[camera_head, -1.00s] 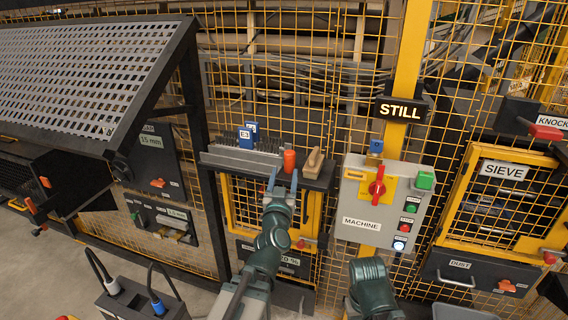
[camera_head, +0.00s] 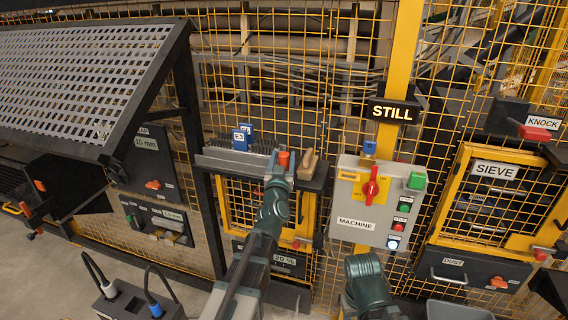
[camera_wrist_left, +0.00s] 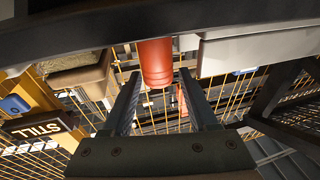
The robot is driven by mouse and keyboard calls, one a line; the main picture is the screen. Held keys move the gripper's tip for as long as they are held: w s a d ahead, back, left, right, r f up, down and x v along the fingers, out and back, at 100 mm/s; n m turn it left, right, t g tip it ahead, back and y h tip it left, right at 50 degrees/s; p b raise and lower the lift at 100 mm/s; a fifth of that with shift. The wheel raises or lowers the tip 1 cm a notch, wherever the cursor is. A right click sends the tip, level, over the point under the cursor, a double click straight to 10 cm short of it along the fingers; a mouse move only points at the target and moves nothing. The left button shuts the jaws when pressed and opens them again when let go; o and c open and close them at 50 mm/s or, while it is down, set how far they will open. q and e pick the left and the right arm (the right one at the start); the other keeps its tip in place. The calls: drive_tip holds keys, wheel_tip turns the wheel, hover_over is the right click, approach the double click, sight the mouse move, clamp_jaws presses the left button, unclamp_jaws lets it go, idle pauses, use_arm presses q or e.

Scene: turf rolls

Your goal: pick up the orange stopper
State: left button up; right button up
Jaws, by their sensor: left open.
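The orange stopper (camera_head: 284,157) stands upright on the dark shelf (camera_head: 318,180), between a row of grey plates and a wooden block. My left gripper (camera_head: 279,168) has come up to it from the front, and the arm partly covers its lower part. In the left wrist view the stopper (camera_wrist_left: 156,60) shows between the tips of the two open fingers, with a gap on each side. The fingers are not closed on it. My right arm shows at the bottom, but its gripper is out of view.
The machine control box (camera_head: 378,205) is further right, and yellow mesh rises behind the shelf.

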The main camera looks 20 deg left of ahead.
use_arm(q)
drive_tip(key=x, duration=0.5)
drive_tip(key=shift+p, duration=0.35)
drive_tip(key=shift+s, duration=0.15)
drive_tip(key=shift+c, duration=0.2)
clamp_jaws()
